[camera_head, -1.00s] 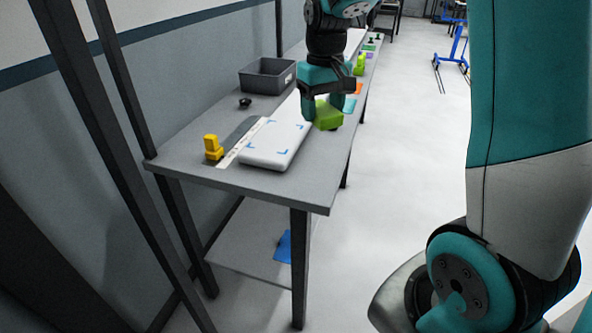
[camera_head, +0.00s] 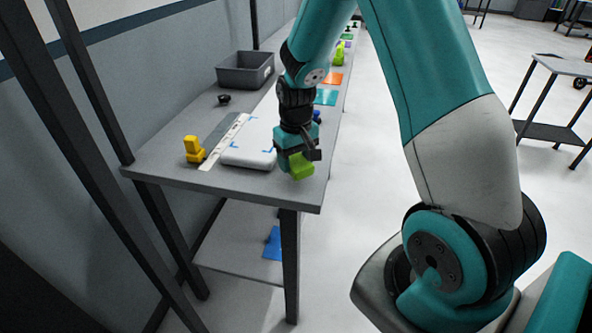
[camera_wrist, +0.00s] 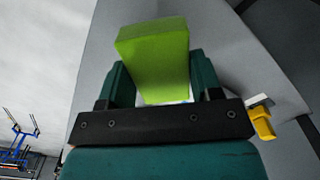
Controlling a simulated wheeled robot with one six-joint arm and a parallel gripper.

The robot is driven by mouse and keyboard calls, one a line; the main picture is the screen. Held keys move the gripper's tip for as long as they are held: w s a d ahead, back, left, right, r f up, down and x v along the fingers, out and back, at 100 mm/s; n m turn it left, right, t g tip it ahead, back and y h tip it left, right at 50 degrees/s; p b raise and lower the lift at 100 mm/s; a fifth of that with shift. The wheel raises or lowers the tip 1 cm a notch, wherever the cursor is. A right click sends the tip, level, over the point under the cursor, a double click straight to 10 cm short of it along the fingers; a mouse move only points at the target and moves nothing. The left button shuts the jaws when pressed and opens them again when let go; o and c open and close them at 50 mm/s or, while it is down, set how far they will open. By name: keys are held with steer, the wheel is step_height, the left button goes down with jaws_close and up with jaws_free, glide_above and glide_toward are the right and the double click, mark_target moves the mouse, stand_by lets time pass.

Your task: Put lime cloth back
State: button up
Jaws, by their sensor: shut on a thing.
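My gripper (camera_head: 297,158) is shut on the lime cloth (camera_head: 300,168), which looks like a thick, blocky lime-green piece. It hangs from the fingers over the near right end of the grey table (camera_head: 220,184), beside the white panel. In the wrist view the lime cloth (camera_wrist: 155,55) stands between the two teal fingers.
The white panel (camera_head: 246,157) with blue corner marks lies left of my gripper. A yellow tool (camera_head: 194,150), a ruler strip (camera_head: 222,142), a black knob (camera_head: 224,99) and a grey bin (camera_head: 245,72) are further left. Orange (camera_head: 334,79) and turquoise (camera_head: 326,97) sheets lie behind.

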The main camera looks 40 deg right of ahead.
mark_target(296, 160)
steer(key=shift+f, duration=1.9)
steer(key=o, duration=0.8)
steer(key=shift+r, duration=0.1)
step_height(296, 160, up, 11)
steer(key=shift+r+b, duration=0.1)
steer(key=shift+b, duration=0.3)
steer(key=s+a+r+n+y, duration=0.1)
steer(key=s+a+r+n, duration=0.3)
steer(key=a, duration=0.4)
steer(key=s+a+r+n+y, duration=0.1)
steer(key=s+a+r+y, duration=0.1)
steer(key=s+a+r, duration=0.45)
steer(key=s+a+n, duration=0.1)
steer(key=s+a, duration=0.1)
steer(key=s, duration=0.1)
steer(key=s+a+n, duration=0.1)
steer(key=s+a, duration=0.2)
steer(key=s, duration=0.1)
steer(key=s+a+n+y, duration=0.1)
steer(key=s+a, duration=0.2)
steer(key=s, duration=0.1)
steer(key=shift+s+r+n, duration=0.2)
steer(key=shift+s+n, duration=0.05)
steer(key=shift+n, duration=0.05)
